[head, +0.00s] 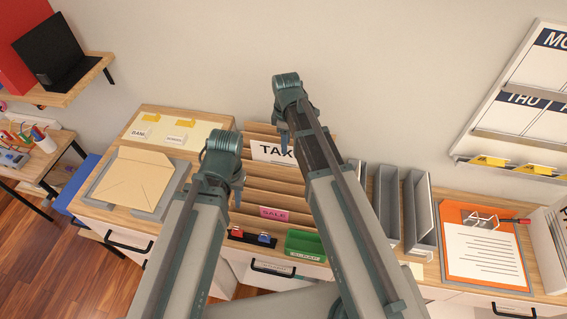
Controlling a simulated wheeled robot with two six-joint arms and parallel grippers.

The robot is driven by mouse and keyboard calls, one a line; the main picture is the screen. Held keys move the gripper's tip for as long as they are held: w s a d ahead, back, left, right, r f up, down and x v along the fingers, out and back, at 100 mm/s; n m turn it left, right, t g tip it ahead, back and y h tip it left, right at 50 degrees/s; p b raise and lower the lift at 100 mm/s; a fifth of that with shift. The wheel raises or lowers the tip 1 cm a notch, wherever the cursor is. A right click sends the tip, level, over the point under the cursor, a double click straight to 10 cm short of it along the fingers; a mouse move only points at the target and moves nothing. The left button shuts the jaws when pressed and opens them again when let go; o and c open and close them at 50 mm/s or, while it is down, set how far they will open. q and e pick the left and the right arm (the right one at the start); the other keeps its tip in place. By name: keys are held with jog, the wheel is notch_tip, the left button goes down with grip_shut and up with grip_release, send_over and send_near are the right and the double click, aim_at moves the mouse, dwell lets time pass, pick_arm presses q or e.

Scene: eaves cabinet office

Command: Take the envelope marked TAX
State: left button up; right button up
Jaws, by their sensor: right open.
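The white envelope marked TAX (266,152) stands upright in the back part of a brown slotted sorter (262,195); only its upper part with the black letters shows. My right gripper (283,141) is open and points down in front of the envelope's right side, close to the letter X; I cannot tell whether it touches. My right arm hides the sorter's right side. My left gripper (236,196) is over the sorter's left side, lower in the picture than the TAX envelope, and its jaws are too hidden to read.
A grey tray (170,203) with a tan envelope (132,182) is at left. A pink SALE tag (274,214) and a green box (304,246) are at the sorter's front. Grey upright holders (418,212) and an orange clipboard (457,215) are at right.

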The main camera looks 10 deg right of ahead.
aim_at(283, 161)
notch_tip(283, 161, down, 5)
jog(key=b, duration=0.5)
jog(key=shift+a+f, duration=0.1)
jog(key=shift+a, duration=0.05)
grip_shut()
